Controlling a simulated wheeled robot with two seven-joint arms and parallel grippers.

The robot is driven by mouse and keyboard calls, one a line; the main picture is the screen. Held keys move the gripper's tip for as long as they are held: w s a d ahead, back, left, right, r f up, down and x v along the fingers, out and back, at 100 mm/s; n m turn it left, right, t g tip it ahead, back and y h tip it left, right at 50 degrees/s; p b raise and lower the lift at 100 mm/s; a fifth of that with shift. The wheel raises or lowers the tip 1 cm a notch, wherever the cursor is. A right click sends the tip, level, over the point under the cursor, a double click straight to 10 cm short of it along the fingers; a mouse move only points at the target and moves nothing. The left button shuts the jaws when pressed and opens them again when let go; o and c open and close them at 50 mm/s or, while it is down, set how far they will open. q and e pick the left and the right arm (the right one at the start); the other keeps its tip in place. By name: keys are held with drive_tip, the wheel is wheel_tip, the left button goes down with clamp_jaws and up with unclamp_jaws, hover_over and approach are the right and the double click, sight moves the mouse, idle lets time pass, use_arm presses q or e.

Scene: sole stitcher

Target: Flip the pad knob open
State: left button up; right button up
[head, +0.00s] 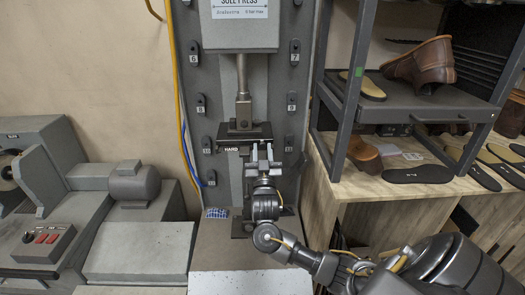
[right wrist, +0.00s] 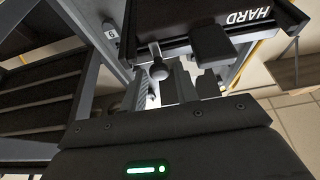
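The press pad (head: 246,134) is a dark flat plate marked HARD, under the press ram in the head view. In the right wrist view the pad (right wrist: 270,16) shows upside down at the top. A small round knob (right wrist: 160,70) on a short stem hangs at the pad's edge in that view. My right gripper (head: 262,151) is just below the pad's front, pointing up at it. In the wrist view its fingers (right wrist: 165,88) stand apart, with the knob between or just beyond their tips. I cannot tell whether they touch it. My left gripper is out of view.
A metal rack (head: 345,118) with shoes and soles stands close on the right, above a wooden bench (head: 322,185). A grey machine (head: 135,183) with a red-button box stands at the left. Yellow and blue cables run down the press column's left side.

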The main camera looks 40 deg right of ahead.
drive_tip(key=shift+c, duration=0.3)
clamp_jaws()
drive_tip(key=shift+n, duration=0.6)
drive_tip(key=n+t+y, duration=0.1)
drive_tip(key=n+y, duration=0.1)
drive_tip(key=n, duration=0.2)
drive_tip(key=n+t+y, duration=0.1)
drive_tip(key=n+y, duration=0.1)
drive_tip(key=n, duration=0.2)
drive_tip(key=shift+s+d, duration=0.15)
drive_tip(key=shift+d, duration=0.05)
drive_tip(key=n+y, duration=0.1)
drive_tip(key=n, duration=0.2)
drive_tip(key=n+y, duration=0.2)
drive_tip(key=n, duration=0.2)
drive_tip(key=shift+r, duration=0.2)
drive_tip(key=n+g+y, duration=0.1)
drive_tip(key=n, duration=0.2)
drive_tip(key=n+g, duration=0.1)
drive_tip(key=n, duration=0.2)
drive_tip(key=shift+s+r+y, duration=0.1)
drive_tip(key=shift+y, duration=0.3)
drive_tip(key=shift+g, duration=0.3)
